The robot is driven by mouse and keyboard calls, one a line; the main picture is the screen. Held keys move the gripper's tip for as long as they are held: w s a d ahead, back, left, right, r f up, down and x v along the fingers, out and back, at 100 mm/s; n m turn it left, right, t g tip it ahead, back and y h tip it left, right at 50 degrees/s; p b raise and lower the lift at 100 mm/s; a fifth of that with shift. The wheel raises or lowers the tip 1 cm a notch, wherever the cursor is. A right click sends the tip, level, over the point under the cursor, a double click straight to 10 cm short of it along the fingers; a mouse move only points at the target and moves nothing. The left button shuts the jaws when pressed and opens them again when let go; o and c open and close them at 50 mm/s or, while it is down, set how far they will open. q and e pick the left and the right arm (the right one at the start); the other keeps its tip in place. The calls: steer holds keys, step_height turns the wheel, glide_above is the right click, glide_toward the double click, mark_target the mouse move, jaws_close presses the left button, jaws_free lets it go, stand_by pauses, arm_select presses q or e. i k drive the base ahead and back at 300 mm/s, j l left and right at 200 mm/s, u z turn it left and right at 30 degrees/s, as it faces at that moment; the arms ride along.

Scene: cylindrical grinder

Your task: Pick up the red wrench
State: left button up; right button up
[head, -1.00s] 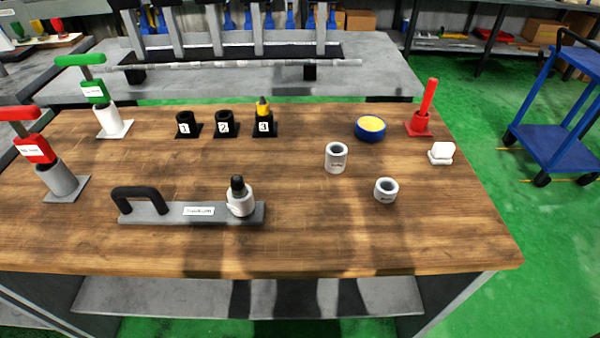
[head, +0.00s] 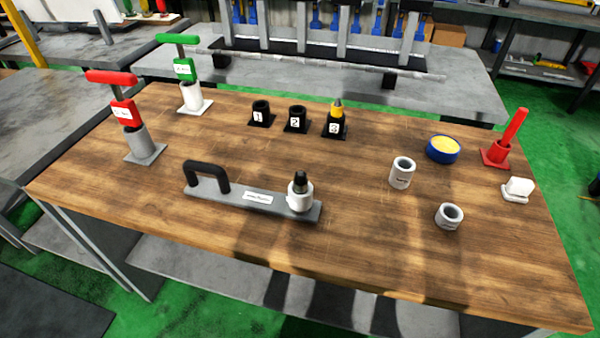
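The red wrench (head: 122,101) has a red T-shaped handle and a red block with a white label. It stands upright in a grey cylindrical holder (head: 139,143) on a square base, at the left end of the wooden table. Its lower end is hidden inside the holder. Neither of my grippers shows in the head view.
A green T-handled tool (head: 181,64) stands in a white holder behind the red one. A grey plate with a black handle (head: 207,176) lies in front, to the right. Black numbered holders (head: 296,118), white cylinders (head: 402,173) and a blue bowl (head: 443,149) stand farther right on the wooden table (head: 345,235).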

mark_target(126, 111)
steer(key=z, duration=0.55)
steer(key=j+z, duration=0.35)
steer(key=k+j+z, duration=0.15)
steer(key=j+z, duration=0.2)
steer(key=k+j+z, duration=0.15)
steer(key=j+z, duration=0.2)
steer(key=j, duration=0.15)
steer(key=k+j+z, duration=0.2)
steer(key=j+z, duration=0.15)
